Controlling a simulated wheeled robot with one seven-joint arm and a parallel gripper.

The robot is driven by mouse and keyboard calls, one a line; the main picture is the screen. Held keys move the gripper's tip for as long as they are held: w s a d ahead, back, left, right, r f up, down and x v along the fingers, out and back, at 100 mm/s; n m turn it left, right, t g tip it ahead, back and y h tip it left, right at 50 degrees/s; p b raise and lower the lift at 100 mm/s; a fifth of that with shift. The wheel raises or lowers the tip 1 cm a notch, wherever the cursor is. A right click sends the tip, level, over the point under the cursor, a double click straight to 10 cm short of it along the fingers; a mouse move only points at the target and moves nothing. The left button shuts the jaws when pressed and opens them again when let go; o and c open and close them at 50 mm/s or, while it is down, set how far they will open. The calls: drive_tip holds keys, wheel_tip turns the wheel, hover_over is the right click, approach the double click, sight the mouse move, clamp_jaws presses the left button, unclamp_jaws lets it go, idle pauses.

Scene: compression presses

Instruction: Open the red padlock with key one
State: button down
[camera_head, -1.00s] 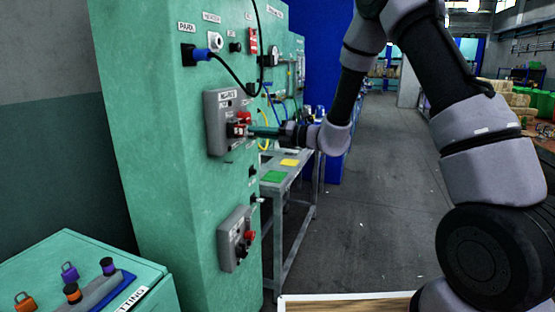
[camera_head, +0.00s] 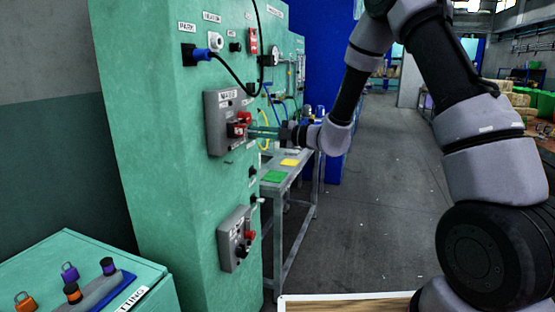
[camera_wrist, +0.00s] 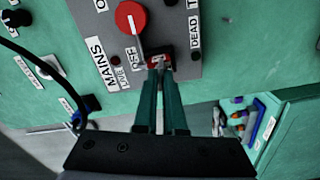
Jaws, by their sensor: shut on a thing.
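The red padlock (camera_head: 236,130) hangs at the switch on the grey MAINS box (camera_head: 215,140), below the red knob. In the wrist view the padlock (camera_wrist: 154,62) shows as a small red piece just beyond my fingertips, partly hidden. My gripper (camera_head: 254,131) reaches in from the right, level with the padlock. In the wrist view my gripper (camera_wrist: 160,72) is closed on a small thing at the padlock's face. This looks like key one, but it is mostly hidden between the fingers. I cannot tell how deep it sits in the lock.
The red rotary knob (camera_wrist: 131,17) sits close to my fingertips, its pointer near OFF. A second grey box (camera_head: 232,240) is lower on the green cabinet (camera_head: 160,150). A green bench (camera_head: 60,262) at lower left bears orange and purple padlocks. A cable loops above the MAINS box.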

drive_tip(key=m, duration=0.8)
idle(0.6)
drive_tip(key=c, duration=1)
unclamp_jaws()
drive_tip(key=shift+a, duration=0.15)
drive_tip(key=shift+o, duration=0.2)
drive_tip(key=o, duration=0.6)
drive_tip(key=shift+c, duration=0.2)
